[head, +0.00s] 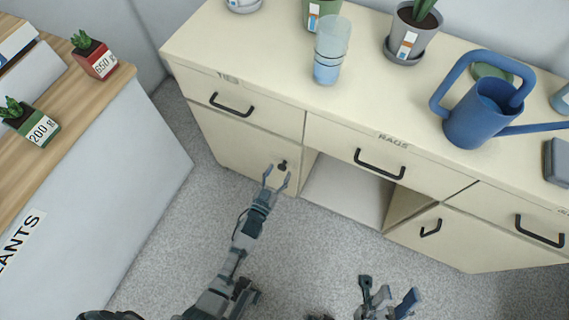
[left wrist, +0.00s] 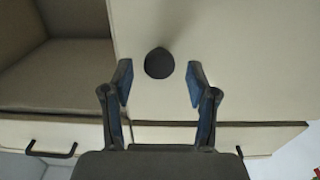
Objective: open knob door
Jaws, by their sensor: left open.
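The door (head: 232,148) is a cream cabinet front below the left drawer, and it looks closed. Its small black knob (head: 282,166) sits near its right edge. My left gripper (head: 276,179) is open just in front of the knob. In the left wrist view the knob (left wrist: 159,63) lies between and a little beyond the open fingertips (left wrist: 159,80), apart from both. My right gripper (head: 388,296) is low in the head view, away from the cabinet, with its two fingers spread and nothing between them.
An open cubby (head: 347,190) is right of the door. Drawers with black handles (head: 380,164) line the cabinet. A blue watering can (head: 478,118), a clear cup (head: 330,52) and potted plants stand on top. A white counter (head: 110,160) stands left. Grey floor is free between.

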